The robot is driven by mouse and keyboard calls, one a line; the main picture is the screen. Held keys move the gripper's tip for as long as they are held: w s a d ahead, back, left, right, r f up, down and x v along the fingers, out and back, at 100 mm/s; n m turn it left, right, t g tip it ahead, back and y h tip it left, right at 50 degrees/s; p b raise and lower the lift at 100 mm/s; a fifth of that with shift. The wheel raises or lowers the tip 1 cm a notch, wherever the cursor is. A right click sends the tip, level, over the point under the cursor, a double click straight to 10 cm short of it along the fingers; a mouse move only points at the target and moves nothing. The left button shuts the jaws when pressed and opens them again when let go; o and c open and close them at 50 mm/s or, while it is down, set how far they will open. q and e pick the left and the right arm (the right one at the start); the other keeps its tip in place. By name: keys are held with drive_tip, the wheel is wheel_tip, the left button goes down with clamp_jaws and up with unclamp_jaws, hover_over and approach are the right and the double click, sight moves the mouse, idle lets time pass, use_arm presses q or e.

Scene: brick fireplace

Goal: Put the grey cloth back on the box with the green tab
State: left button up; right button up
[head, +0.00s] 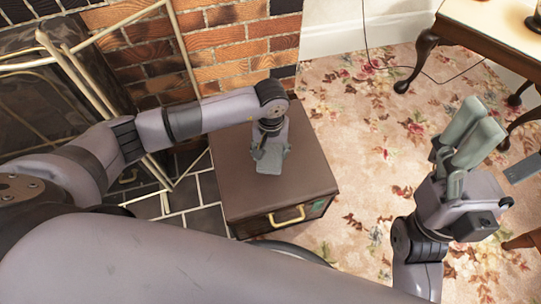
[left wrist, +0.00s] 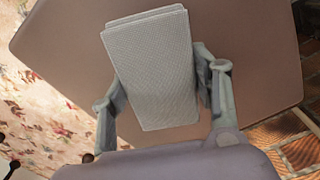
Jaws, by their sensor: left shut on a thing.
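The brown box (head: 235,195) stands on the floor beside the hearth. Its front shows a yellow handle (head: 287,216) and a green tab (head: 318,206). My left gripper (head: 269,155) is over the middle of the box's lid, pointing down. In the left wrist view the folded grey cloth (left wrist: 155,68) lies between its two fingers, which are shut on it, with the brown lid (left wrist: 255,50) behind. I cannot tell whether the cloth touches the lid. My right gripper (head: 472,135) is raised at the right, away from the box, with its fingers up; its opening is unclear.
A brick fireplace (head: 235,45) with a brass-framed screen (head: 180,50) is at the left, close to my left arm. A wooden table (head: 490,25) stands at the upper right. Flowered carpet (head: 350,120) lies open right of the box. A thin cable crosses it.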

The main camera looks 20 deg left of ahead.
sight(270, 156)
use_arm(q)
drive_tip(key=shift+f+b, duration=0.3)
drive_tip(key=shift+f, duration=1.1)
drive_tip(key=shift+f, duration=0.15)
drive_tip(key=o, duration=1.1)
